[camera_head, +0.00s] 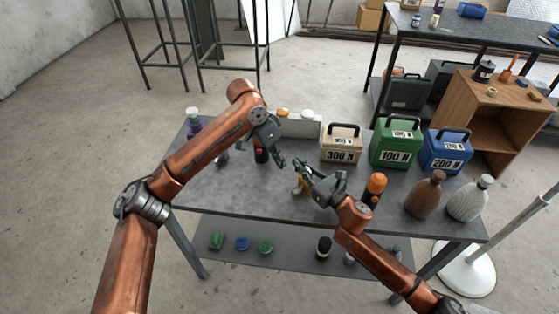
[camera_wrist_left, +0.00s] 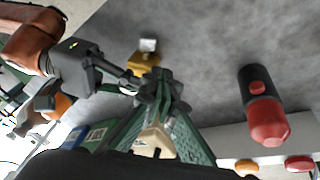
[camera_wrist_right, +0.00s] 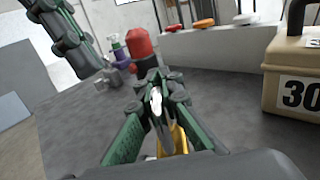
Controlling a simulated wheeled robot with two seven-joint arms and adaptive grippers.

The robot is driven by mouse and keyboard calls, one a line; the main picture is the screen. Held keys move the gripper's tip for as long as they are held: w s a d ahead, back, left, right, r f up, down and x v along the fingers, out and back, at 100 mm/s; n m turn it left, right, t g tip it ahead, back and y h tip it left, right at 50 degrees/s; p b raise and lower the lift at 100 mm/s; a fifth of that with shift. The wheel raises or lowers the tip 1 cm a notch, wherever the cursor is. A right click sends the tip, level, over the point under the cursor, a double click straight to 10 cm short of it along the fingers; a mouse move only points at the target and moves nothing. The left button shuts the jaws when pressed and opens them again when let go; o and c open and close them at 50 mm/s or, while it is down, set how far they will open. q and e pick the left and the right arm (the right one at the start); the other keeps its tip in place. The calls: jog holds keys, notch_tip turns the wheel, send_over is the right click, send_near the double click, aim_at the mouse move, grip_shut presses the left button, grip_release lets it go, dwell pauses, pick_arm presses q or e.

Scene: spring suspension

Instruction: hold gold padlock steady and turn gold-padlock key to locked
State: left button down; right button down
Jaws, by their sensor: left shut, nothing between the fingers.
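The gold padlock (camera_head: 298,188) is on the grey table by my right gripper (camera_head: 303,167). In the left wrist view the padlock (camera_wrist_left: 143,62) shows a pale grey part (camera_wrist_left: 148,45) on one side, with my right gripper's tip against or very near it. In the right wrist view part of the padlock (camera_wrist_right: 180,140) shows behind the fingers, and a pale piece lies between the fingertips (camera_wrist_right: 155,92); I cannot tell a firm grip. My left gripper (camera_head: 281,160) is shut and empty above the table, close to the padlock. I cannot make out the key clearly.
A black, red-topped cylinder (camera_head: 260,152) stands near my left gripper. Cream (camera_head: 341,145), green (camera_head: 397,145) and blue (camera_head: 446,152) weight boxes stand at the back right. An orange-topped bottle (camera_head: 374,188) stands beside my right wrist. The table's left part is mostly clear.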

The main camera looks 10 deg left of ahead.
pick_arm(q)
send_over(288, 191)
jog(key=f, duration=0.8)
jog(key=shift+s+d+f, duration=0.15)
jog(key=shift+s+f, duration=0.05)
jog(key=shift+f, duration=0.05)
jog(key=shift+s+d+f, duration=0.15)
jog(key=shift+d+f, duration=0.05)
jog(key=shift+f, duration=0.25)
jog(key=shift+s+f+g+h, duration=0.1)
jog(key=shift+f+g+h, duration=0.45)
jog(key=shift+g+h, duration=0.05)
jog(key=shift+a+f, duration=0.1)
jog(key=shift+f+n+g+h, duration=0.3)
jog(key=shift+n+g+h, duration=0.1)
jog(key=shift+g+h, duration=0.55)
jog(key=shift+w+a+f, duration=0.15)
jog(key=shift+w+f, duration=0.15)
jog(key=shift+f, duration=0.2)
